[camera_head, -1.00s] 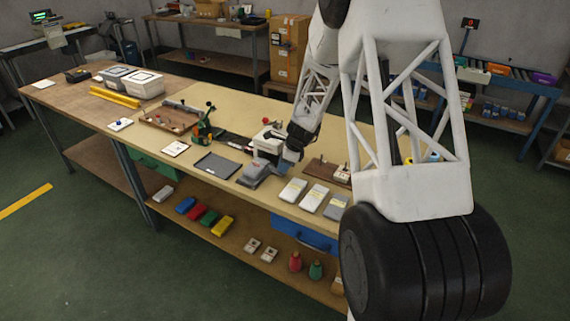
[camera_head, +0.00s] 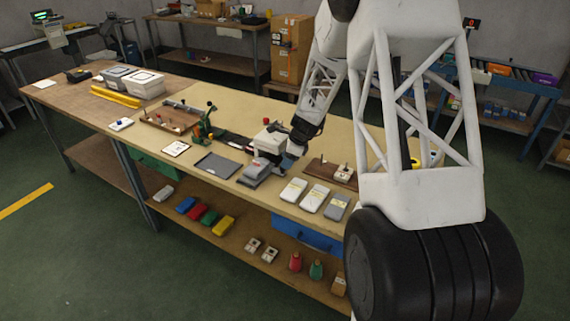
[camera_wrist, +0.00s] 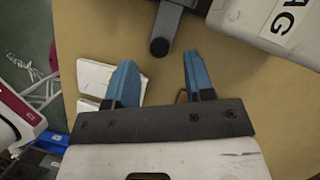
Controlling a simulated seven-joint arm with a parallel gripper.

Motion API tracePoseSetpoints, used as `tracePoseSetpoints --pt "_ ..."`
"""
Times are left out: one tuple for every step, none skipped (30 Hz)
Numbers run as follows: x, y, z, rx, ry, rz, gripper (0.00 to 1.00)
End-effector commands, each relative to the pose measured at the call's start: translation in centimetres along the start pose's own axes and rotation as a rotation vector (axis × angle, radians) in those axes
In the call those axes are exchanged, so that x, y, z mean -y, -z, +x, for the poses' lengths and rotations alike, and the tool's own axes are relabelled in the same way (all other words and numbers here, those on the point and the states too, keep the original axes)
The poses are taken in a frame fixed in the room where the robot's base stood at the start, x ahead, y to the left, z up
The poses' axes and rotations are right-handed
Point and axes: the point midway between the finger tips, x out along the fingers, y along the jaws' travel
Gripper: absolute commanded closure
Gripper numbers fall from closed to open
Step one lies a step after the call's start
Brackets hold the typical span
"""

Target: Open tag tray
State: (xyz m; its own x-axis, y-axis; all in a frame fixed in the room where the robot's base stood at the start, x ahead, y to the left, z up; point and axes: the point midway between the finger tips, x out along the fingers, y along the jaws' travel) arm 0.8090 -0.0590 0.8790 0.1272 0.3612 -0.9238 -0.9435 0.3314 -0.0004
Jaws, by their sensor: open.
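A pale box (camera_wrist: 275,18) with black letters ending "AG" on its top fills the upper right of the wrist view, cut off by the edge. In the head view, a pale box (camera_head: 268,141) stands on the bench beside my gripper (camera_head: 296,150). A dark grey bar with a rounded end (camera_wrist: 160,44) sticks out left of the lettered box; I cannot tell whether it belongs to the tray. My gripper (camera_wrist: 157,78) is open, its two blue fingers apart with nothing between them. The bar's end is just beyond the fingertips. The tray's inside is not visible.
Several pale and grey packs (camera_head: 313,198) lie along the front bench edge. A grey device (camera_head: 256,170) and a dark mat (camera_head: 217,165) lie left of them. A brown board (camera_head: 332,171) is to the right. The tan bench top behind is mostly clear.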

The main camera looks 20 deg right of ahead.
Motion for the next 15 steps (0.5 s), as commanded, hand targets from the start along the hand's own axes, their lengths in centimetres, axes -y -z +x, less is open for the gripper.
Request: tracePoseSetpoints --pt "0.1 0.0 -0.8 0.000 0.002 0.000 0.52" --pt "0.1 0.0 -1.1 0.000 0.002 0.000 0.52" --pt "0.0 0.0 -1.7 0.000 0.002 -0.001 0.52" --pt "0.0 0.0 -2.0 0.000 0.001 -0.001 0.52" --pt "0.0 0.0 -2.4 0.000 0.001 -0.001 0.52" --pt "0.0 0.0 -2.9 0.000 0.002 -0.001 0.52" --pt "0.0 0.0 -3.2 0.000 0.002 -0.001 0.52" --pt "0.0 0.0 -3.5 0.000 0.002 0.000 0.52" --pt "0.0 0.0 -3.9 0.000 0.001 0.000 0.52" --pt "0.0 0.0 -4.1 0.000 0.001 0.000 0.52" --pt "0.0 0.0 -4.3 0.000 0.000 0.000 0.52" --pt "0.0 0.0 -4.5 0.000 0.000 0.000 0.52" --pt "0.0 0.0 -4.7 0.000 0.000 0.000 0.52" --pt "0.0 0.0 -4.8 0.000 0.000 -0.001 0.52" --pt "0.0 0.0 -4.9 0.000 0.000 -0.001 0.52"
